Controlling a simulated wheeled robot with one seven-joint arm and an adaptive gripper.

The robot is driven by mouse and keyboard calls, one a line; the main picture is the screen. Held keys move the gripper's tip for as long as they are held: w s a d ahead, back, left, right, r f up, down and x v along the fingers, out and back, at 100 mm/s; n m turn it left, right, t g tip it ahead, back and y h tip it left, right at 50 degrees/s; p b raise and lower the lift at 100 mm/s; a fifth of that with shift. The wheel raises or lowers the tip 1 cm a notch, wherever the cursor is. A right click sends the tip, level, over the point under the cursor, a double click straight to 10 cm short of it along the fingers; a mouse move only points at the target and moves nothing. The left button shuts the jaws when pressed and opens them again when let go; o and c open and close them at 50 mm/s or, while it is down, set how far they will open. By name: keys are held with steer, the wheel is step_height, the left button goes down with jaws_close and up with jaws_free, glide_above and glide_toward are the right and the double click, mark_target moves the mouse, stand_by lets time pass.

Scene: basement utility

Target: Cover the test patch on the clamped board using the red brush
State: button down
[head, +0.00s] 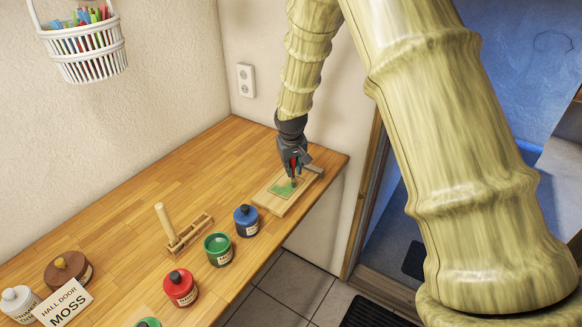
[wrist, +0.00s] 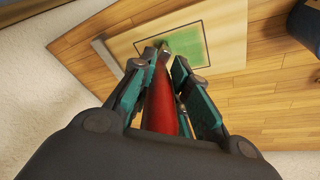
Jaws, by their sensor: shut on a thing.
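My gripper (head: 293,160) is over the board at the bench's far right end, shut on the red brush (wrist: 160,100). The brush's red handle shows between the fingers in the wrist view, and its tip is down at the patch; exact contact is hard to tell. The clamped board (head: 269,201) is pale wood and lies flat; it also shows in the wrist view (wrist: 233,30). The test patch (head: 284,188) is a dark-outlined rectangle, largely green in the wrist view (wrist: 190,45), with a paler strip at its left by the brush. An open green paint jar (head: 218,250) stands nearer.
A blue jar (head: 246,221) and a red jar (head: 181,288) stand along the bench's front edge. A wooden rack (head: 190,234) holds an upright pale handle. A "HALL DOOR MOSS" card (head: 62,303) stands at lower left, by brown and white containers. The back middle of the bench is clear.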

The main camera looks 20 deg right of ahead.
steer(key=shift+s+a, duration=0.1)
steer(key=shift+f, duration=0.1)
stand_by(1.1)
steer(key=shift+s+a, duration=0.3)
steer(key=shift+a, duration=0.1)
steer(key=shift+w, duration=0.15)
steer(key=shift+w+a, duration=1.1)
steer(key=shift+w, duration=0.25)
